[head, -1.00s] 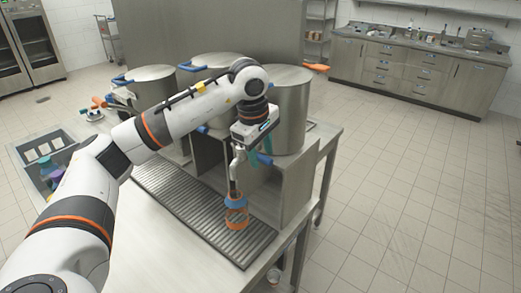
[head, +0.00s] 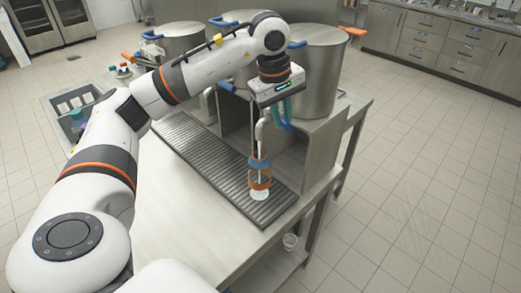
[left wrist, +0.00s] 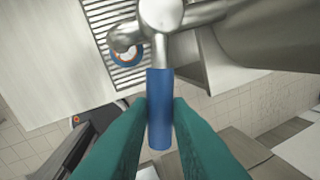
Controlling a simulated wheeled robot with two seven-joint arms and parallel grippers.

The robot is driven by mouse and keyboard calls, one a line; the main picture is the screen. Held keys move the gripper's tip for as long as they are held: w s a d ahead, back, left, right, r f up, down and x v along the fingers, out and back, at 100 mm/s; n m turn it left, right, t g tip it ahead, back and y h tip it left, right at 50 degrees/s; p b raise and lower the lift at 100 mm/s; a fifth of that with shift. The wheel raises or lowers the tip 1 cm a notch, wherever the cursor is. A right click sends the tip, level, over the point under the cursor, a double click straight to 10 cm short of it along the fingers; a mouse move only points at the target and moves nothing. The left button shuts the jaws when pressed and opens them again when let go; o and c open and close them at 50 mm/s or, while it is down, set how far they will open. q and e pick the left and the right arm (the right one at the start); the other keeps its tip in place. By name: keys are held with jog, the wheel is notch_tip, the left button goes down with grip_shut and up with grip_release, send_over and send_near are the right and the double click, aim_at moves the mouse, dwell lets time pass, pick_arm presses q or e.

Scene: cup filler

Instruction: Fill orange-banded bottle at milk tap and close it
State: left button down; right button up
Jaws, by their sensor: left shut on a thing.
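My left gripper (head: 284,124) has teal fingers and is shut on the blue tap handle (left wrist: 159,108), which lies between the fingers in the left wrist view. The metal tap (head: 261,135) hangs down at the front of the right-hand steel tank (head: 318,75). The orange-banded bottle (head: 260,183) stands upright on the drip grate directly below the spout, with a blue ring at its top. White shows at its base. The blue ring also shows below the spout in the left wrist view (left wrist: 124,60). My right gripper is out of view.
The ribbed drip grate (head: 205,160) runs along the steel table (head: 170,215), whose front left is bare. Other tanks (head: 172,42) stand behind my arm. A grey crate (head: 62,98) with items is at left. A small cup (head: 289,242) is on the lower shelf.

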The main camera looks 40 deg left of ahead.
pick_arm(q)
jog(key=shift+s+a+m+h+b, duration=0.15)
jog(key=shift+s+a+m+b, duration=0.25)
jog(key=shift+m, duration=0.45)
jog(key=shift+s+a+m+h+b, duration=0.1)
jog(key=shift+s+a+m+h, duration=0.1)
jog(key=shift+s+m, duration=0.45)
jog(key=shift+w, duration=0.25)
jog(key=shift+s+a+m+g+b, duration=0.2)
jog(key=shift+s+a+m, duration=0.2)
jog(key=shift+m, duration=0.55)
jog(key=shift+s+a+m+g+b, duration=0.15)
jog(key=shift+s+a+m+g, duration=0.2)
jog(key=shift+m, duration=0.6)
jog(key=shift+w, duration=0.1)
